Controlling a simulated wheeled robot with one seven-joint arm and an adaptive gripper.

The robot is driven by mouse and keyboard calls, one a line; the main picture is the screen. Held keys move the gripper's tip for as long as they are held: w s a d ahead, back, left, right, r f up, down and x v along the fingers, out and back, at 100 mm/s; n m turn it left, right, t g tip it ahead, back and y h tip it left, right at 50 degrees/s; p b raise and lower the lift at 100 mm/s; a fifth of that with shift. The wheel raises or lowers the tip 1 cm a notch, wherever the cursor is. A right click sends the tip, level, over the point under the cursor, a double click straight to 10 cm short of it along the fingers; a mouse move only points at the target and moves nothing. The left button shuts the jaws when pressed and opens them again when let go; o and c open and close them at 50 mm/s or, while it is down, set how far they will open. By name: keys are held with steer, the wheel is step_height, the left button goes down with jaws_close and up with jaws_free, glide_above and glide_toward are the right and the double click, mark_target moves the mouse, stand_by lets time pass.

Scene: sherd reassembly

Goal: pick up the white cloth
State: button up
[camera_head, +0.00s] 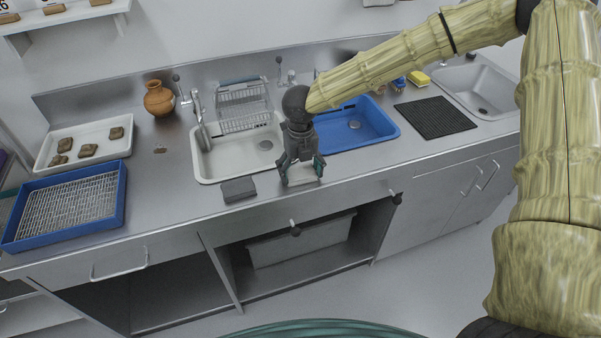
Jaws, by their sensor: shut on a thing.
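The white cloth (301,175) is a small pale, flat piece at the counter's front edge, in front of the blue basin. My gripper (302,181) points down over it, with one finger at each side. The gripper is shut on the cloth, and its fingers and body hide part of it. I cannot tell whether the cloth is clear of the counter.
A dark grey folded cloth (238,189) lies to the left. Behind are a white sink (203,165) and a blue basin (385,128). A black ribbed mat (435,118) lies right. A white tray of sherds (47,150), a blue-framed rack (118,190) and a clay jar (159,99) stand left.

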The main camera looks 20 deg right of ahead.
mark_target(300, 173)
steer(key=shift+r, duration=0.1)
steer(key=shift+r, duration=0.65)
steer(key=shift+r+b, duration=0.5)
steer(key=shift+r, duration=0.45)
steer(key=s+a+r+b, duration=0.1)
steer(key=s+a+b, duration=0.2)
steer(key=s, duration=1.2)
steer(key=shift+s+a+r, duration=0.2)
steer(key=shift+s+r, duration=0.05)
steer(key=shift+s, duration=0.1)
steer(key=shift+o, duration=1.3)
steer(key=shift+c, duration=1.2)
steer(key=shift+w, duration=0.1)
